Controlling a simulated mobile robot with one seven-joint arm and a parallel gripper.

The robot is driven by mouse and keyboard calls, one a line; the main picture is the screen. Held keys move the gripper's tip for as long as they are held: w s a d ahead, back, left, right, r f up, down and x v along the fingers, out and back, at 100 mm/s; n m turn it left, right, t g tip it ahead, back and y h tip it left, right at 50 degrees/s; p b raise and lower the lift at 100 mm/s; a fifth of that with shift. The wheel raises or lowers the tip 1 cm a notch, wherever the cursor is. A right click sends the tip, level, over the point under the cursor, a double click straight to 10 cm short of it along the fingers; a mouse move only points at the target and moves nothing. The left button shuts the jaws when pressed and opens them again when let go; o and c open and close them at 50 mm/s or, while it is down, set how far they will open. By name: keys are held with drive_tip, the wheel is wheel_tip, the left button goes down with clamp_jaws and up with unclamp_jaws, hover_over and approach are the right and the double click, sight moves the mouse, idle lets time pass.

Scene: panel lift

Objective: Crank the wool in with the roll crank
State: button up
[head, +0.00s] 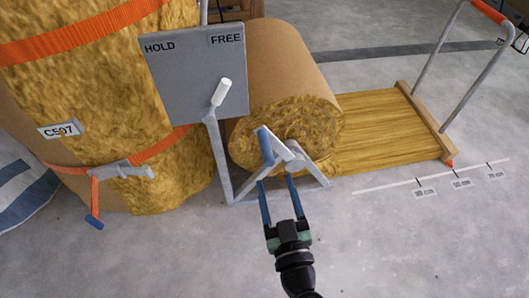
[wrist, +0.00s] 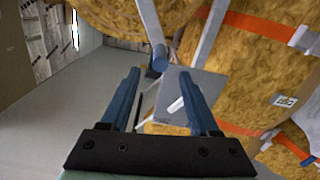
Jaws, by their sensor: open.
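The wool roll (head: 290,75) lies on its side in brown backing, with its spiral end facing me. The roll crank (head: 283,148) sits at that end, its blue handle (head: 264,144) up and left of the hub. My gripper (head: 278,183) is open and empty, its two blue fingers pointing at the crank from the near side. In the wrist view the blue handle (wrist: 157,60) shows just beyond the fingertips, between them; I cannot tell exactly how far off. The unrolled wool (head: 382,128) stretches right to a wooden bar (head: 425,122) with a red pointer.
A grey HOLD/FREE panel (head: 180,82) stands left of the roll; its white-knobbed lever (head: 221,92) leans toward FREE. A tall strapped wool roll (head: 105,120) stands at left. A grey hoop (head: 465,65) rises from the bar. Floor marks (head: 432,180) lie at right. The near floor is clear.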

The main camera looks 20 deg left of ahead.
sight(268, 154)
drive_tip(key=x, duration=0.9)
drive_tip(key=shift+a, duration=0.1)
clamp_jaws()
idle(1.1)
